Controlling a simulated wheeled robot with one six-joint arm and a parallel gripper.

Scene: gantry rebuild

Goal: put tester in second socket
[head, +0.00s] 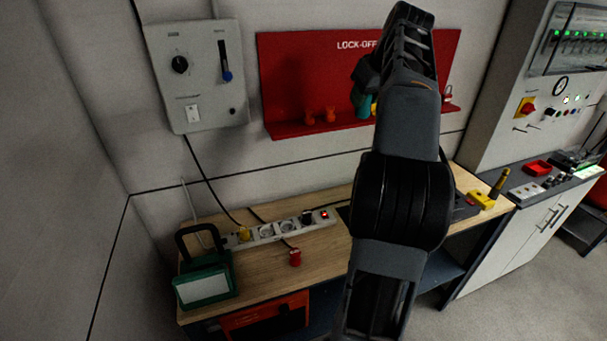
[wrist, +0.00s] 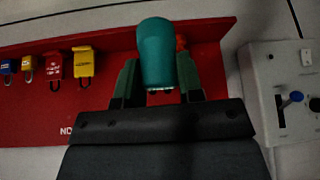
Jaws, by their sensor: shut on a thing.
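The tester is a teal, rounded body (wrist: 156,48) with small pin ends at its lower edge in the wrist view. My gripper (wrist: 157,80) is shut on it, one dark green finger on each side. In the head view my arm rises in front of the red board, and a teal-green shape at its left edge is partly hidden by it. The white socket strip (head: 277,230) lies on the wooden bench, well below my gripper. A yellow plug (head: 244,234) is at its left end, then round sockets (head: 266,231), then a black plug (head: 307,217) and a red-lit switch (head: 325,215).
The red lock-off board (head: 300,75) with its shelf is behind my gripper; padlocks (wrist: 54,66) hang on it. A grey switch box (head: 196,75) is left of it. A green-cased device (head: 205,284) and a red object (head: 295,257) stand near the strip on the bench.

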